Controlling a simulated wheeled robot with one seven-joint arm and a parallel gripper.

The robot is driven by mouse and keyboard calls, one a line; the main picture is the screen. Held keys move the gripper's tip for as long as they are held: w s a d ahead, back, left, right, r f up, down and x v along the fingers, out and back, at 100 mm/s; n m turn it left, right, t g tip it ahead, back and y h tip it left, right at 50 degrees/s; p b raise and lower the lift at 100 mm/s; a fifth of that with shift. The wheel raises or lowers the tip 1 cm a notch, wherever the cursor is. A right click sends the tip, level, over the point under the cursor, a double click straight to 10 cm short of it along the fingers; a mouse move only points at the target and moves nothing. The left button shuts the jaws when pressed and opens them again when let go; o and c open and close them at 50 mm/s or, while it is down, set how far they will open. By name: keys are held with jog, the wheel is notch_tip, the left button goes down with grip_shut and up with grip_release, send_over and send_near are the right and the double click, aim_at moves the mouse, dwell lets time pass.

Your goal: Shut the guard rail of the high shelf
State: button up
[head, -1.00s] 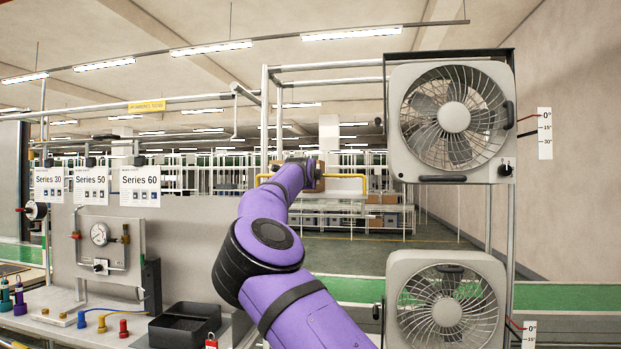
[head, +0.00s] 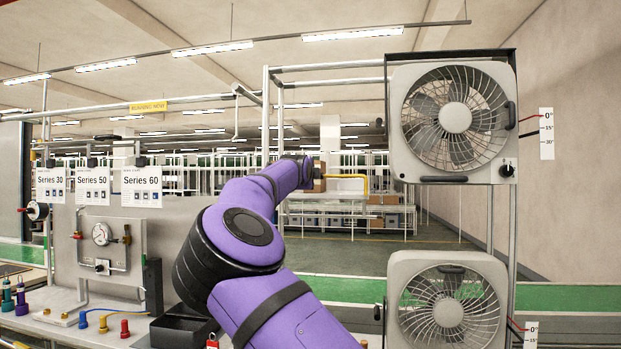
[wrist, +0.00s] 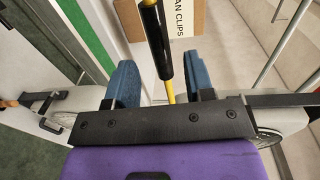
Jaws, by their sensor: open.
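The yellow guard rail (head: 348,177) shows in the head view just right of my wrist, in front of a brown box. Its left part is hidden behind my purple arm. In the wrist view, the yellow rail (wrist: 170,92) with its black grip sleeve (wrist: 157,42) runs between the two blue fingers of my gripper (wrist: 161,70). The fingers are apart, with a gap on each side of the rail. Whether the rail is fully between the fingertips or just beyond them I cannot tell. The gripper itself is hidden by my arm in the head view.
A brown box (wrist: 182,18) marked with "AN CLIPS" lies beyond the rail. Two large fans, an upper one (head: 453,117) and a lower one (head: 447,312), stand on a frame at right. A bench with a black tray (head: 182,328) and a gauge panel (head: 104,240) is at left.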

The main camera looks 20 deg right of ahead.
jog(key=shift+v, duration=2.35)
